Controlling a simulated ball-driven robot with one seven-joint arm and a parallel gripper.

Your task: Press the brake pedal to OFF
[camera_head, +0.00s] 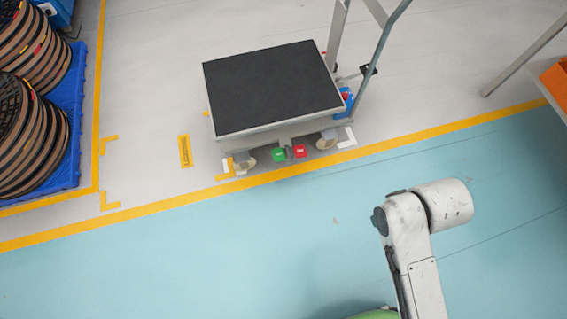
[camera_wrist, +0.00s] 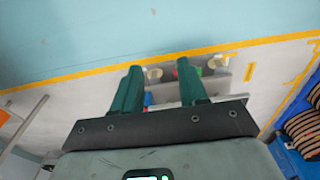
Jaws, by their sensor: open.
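A cart with a black deck (camera_head: 272,86) stands on the light floor. Under its near edge are a green pedal (camera_head: 279,154) and a red pedal (camera_head: 299,151), side by side between two casters. Their lettering is too small to read, so I cannot tell which says OFF. The head view shows my arm but not the fingers.
A yellow floor line (camera_head: 380,150) runs just in front of the cart. The blue floor (camera_head: 200,260) before it is clear. A blue pallet (camera_head: 72,110) with brown reels stands at left. A rack with an orange bin (camera_head: 556,80) is at right. The cart's handle rises at its right.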

